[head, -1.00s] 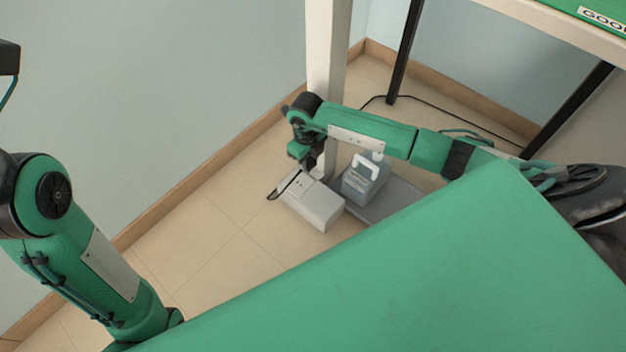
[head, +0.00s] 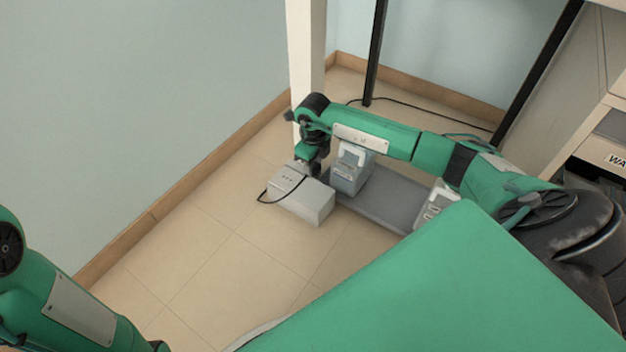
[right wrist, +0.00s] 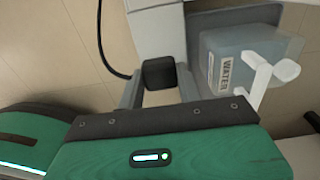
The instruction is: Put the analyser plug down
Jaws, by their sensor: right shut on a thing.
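The analyser plug (right wrist: 160,73) is a small black block in the right wrist view, with a black cord (right wrist: 104,45) beside it on the left. My right gripper (right wrist: 159,82) is shut on it, one finger on each side. A pale grey box (head: 309,202) stands on the floor just below the gripper (head: 313,171) in the head view. The box also shows behind the plug in the right wrist view (right wrist: 156,32). I cannot tell whether plug and box touch. The plug is hard to make out in the head view. My left gripper is out of view.
A translucent container (head: 348,179) labelled WATER, with a white handle, stands right of the box on a grey tray (head: 385,204). Another pale container (head: 436,206) stands at the tray's right end. A white post (head: 304,60) rises behind. Tiled floor (head: 215,255) is clear at left.

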